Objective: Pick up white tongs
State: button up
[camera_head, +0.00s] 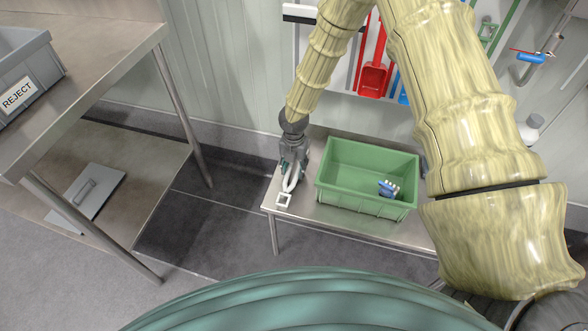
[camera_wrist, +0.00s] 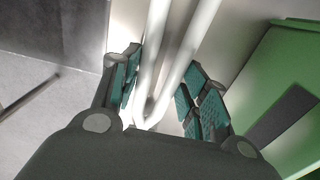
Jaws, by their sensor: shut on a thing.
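The white tongs (camera_head: 284,199) are at the left end of a low metal table, left of a green bin. In the wrist view the two white arms of the tongs (camera_wrist: 172,60) run between my fingers and meet in a bend near the palm. My gripper (camera_head: 294,165) is shut on the tongs, with teal finger pads on both sides of them in the wrist view (camera_wrist: 160,95). I cannot tell whether the tongs still touch the table.
The green bin (camera_head: 340,195) stands close right of the gripper with a blue item (camera_head: 388,188) inside. A grey REJECT crate (camera_head: 32,68) sits on a steel table (camera_head: 110,62) at left. Red and blue tools hang on the wall behind. Dark floor lies between the tables.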

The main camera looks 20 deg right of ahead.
notch_tip(320, 180, up, 2)
jog(key=shift+r, duration=0.15)
jog(key=s+a+r, duration=0.1)
jog(key=s+a, duration=0.7)
jog(key=s, duration=0.5)
jog(key=shift+s+a, duration=0.25)
jog(key=shift+a, duration=0.1)
jog(key=shift+r, duration=0.1)
jog(key=o, duration=0.4)
jog(key=c, duration=0.8)
